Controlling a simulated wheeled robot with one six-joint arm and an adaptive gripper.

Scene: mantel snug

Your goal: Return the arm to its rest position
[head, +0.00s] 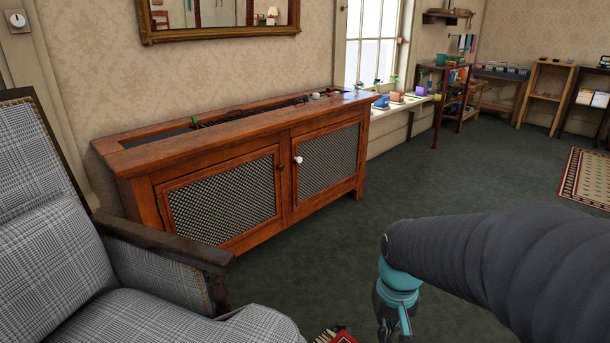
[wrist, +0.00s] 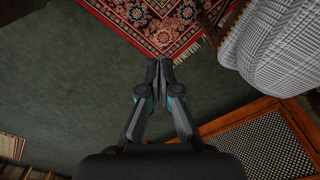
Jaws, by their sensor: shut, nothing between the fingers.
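My gripper (wrist: 159,70) points down over the green carpet in the wrist view. Its two fingers are together with nothing between them. A red patterned rug lies beyond the fingertips in that view. In the head view my arm reaches in from the right edge, and the gripper (head: 393,318) hangs at the bottom, partly cut off by the frame. It is in front of the wooden cabinet and apart from it.
A wooden cabinet (head: 230,148) with mesh doors stands along the wall. A checked armchair (head: 50,200) is at the left; it also shows in the wrist view (wrist: 275,45). Green carpet (head: 480,170) is clear between the cabinet and the far shelves.

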